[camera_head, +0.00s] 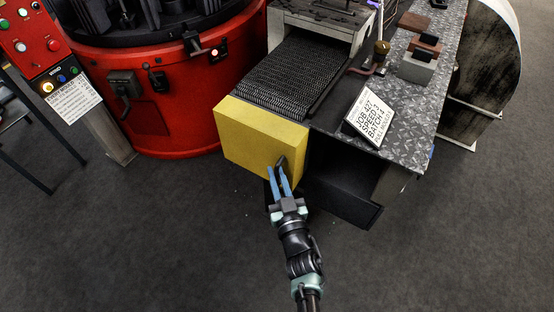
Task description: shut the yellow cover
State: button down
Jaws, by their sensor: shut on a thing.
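The yellow cover (250,135) is a flat-faced panel at the front end of a dark mesh conveyor (290,75), near the middle of the head view. A black handle (282,162) sits low on its right side. My gripper (277,169) reaches up from below, its two blue fingers at the handle and shut on it. How far the cover stands open cannot be told from this view.
A red round machine (185,100) stands close on the left, beside a control panel (35,40). A metal-plate bench (410,120) with a job sign (370,115) is on the right, with a dark recess (340,185) below. The grey floor in front is clear.

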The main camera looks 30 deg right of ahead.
jog(key=shift+d+r, duration=0.1)
jog(key=shift+d, duration=0.15)
jog(key=c, duration=1.2)
grip_release()
jog(key=shift+o, duration=0.2)
jog(key=v, duration=1.3)
jog(key=shift+a+p, duration=0.25)
jog(key=shift+p, duration=0.05)
